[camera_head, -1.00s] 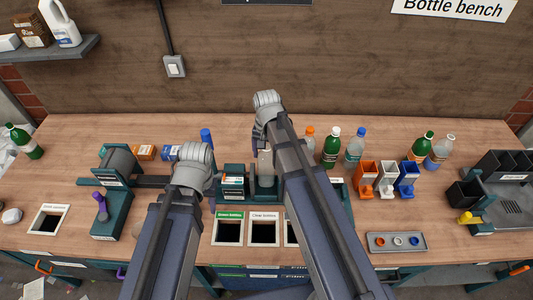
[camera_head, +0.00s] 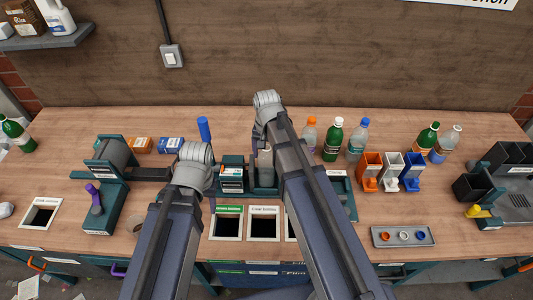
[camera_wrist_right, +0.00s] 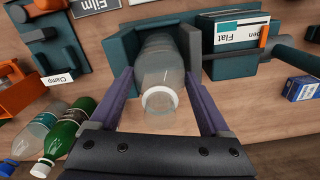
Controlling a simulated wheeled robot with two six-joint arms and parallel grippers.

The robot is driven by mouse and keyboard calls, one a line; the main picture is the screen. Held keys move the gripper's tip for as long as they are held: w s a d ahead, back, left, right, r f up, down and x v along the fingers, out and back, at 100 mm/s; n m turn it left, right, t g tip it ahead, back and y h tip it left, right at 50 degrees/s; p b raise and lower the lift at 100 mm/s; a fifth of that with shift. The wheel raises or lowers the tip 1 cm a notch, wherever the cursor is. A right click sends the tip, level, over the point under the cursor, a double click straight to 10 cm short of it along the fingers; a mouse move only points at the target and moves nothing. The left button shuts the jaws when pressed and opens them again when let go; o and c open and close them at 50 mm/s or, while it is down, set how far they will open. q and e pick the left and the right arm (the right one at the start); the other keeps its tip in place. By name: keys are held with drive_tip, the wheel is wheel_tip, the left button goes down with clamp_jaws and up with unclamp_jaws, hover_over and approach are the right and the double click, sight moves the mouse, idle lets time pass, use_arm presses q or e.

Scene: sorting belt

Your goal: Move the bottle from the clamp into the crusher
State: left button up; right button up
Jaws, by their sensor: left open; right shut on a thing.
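The clear bottle (camera_wrist_right: 163,72) with a white cap lies between the teal jaws of the clamp (camera_wrist_right: 122,55) in the right wrist view. It also shows partly beside my right arm in the head view (camera_head: 265,160). My right gripper (camera_wrist_right: 167,100) is shut on the bottle, one purple finger on each side. My left gripper (camera_head: 211,202) is open, low over the bench left of the clamp, mostly hidden by its own wrist. The teal machine with a grey drum and purple lever, apparently the crusher (camera_head: 106,172), stands farther left.
Bottles (camera_head: 333,139) and orange, white and blue holders (camera_head: 390,170) stand right of my right arm. Labelled bench openings (camera_head: 264,222) lie in front. A blue-capped item (camera_head: 204,129) and small boxes (camera_head: 171,145) stand behind my left wrist. A tray of rings (camera_head: 403,237) lies front right.

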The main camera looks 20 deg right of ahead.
drive_tip(key=shift+f, duration=0.1)
drive_tip(key=shift+f+b, duration=0.75)
drive_tip(key=shift+b, duration=0.05)
drive_tip(key=o, duration=1.6)
drive_tip(key=shift+c, duration=0.2)
wheel_tip(320, 180, up, 8)
drive_tip(key=p, duration=0.8)
drive_tip(key=shift+f, duration=0.1)
